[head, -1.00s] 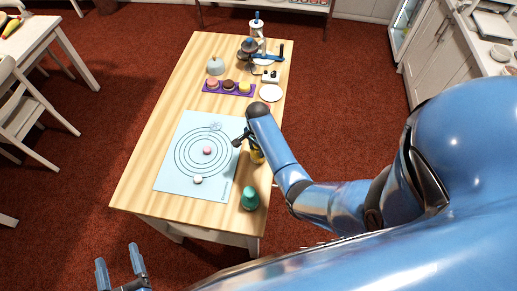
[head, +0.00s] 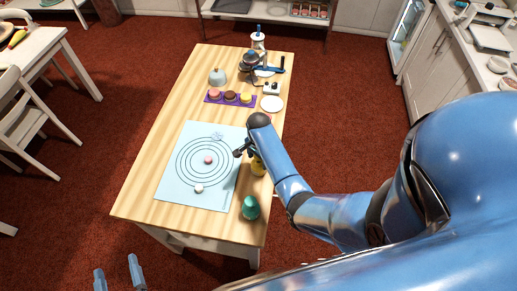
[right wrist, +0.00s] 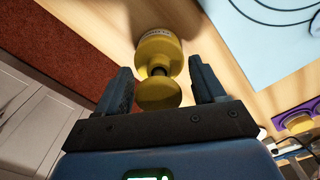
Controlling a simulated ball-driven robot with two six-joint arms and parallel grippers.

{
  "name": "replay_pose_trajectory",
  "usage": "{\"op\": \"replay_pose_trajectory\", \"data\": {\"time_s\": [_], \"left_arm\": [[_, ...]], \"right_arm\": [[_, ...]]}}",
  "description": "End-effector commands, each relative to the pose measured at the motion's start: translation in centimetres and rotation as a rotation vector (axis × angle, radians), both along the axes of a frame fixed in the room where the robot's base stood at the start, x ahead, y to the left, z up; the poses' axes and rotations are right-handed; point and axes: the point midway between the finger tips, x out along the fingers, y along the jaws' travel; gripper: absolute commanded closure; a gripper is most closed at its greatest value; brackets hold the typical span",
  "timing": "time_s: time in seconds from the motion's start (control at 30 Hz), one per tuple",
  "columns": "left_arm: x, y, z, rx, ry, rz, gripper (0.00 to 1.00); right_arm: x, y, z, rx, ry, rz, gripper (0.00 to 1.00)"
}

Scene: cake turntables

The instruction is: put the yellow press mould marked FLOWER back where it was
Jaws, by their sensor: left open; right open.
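The yellow press mould (head: 258,169) stands on the wooden table by the right edge of the pale blue mat. In the right wrist view the mould (right wrist: 158,50) lies between the fingers of my right gripper (right wrist: 160,70), with gaps on both sides. My left gripper (head: 117,277) is open and empty at the lower left, away from the table.
The pale blue mat (head: 175,195) bears printed rings, a pink piece (head: 208,160) and a white piece (head: 199,189). A teal mould (head: 250,208) stands near the front right corner. A purple tray (head: 238,104) with several coloured pieces and a white plate (head: 271,104) are further back.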

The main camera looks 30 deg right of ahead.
Motion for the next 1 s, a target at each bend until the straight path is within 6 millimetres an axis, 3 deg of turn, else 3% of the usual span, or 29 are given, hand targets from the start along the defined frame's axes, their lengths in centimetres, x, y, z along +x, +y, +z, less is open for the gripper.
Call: {"op": "replay_pose_trajectory", "data": {"time_s": [0.5,0.7,0.87,1.0], "left_arm": [[0.0,0.0,-1.0,0.0,0.0,0.0,0.27],[0.0,0.0,-1.3,0.0,0.0,0.0,0.27],[0.0,0.0,-1.3,0.0,0.0,0.0,0.27],[0.0,0.0,-1.3,0.0,0.0,0.0,0.27]], "right_arm": [[0.1,0.0,8.3,-0.001,-0.004,0.0,0.31],[0.1,0.0,10.7,0.0,-0.002,0.0,0.31],[-0.2,0.1,10.9,-0.002,-0.018,0.016,0.31],[-1.0,0.4,8.8,-0.012,-0.095,0.082,0.31]]}}
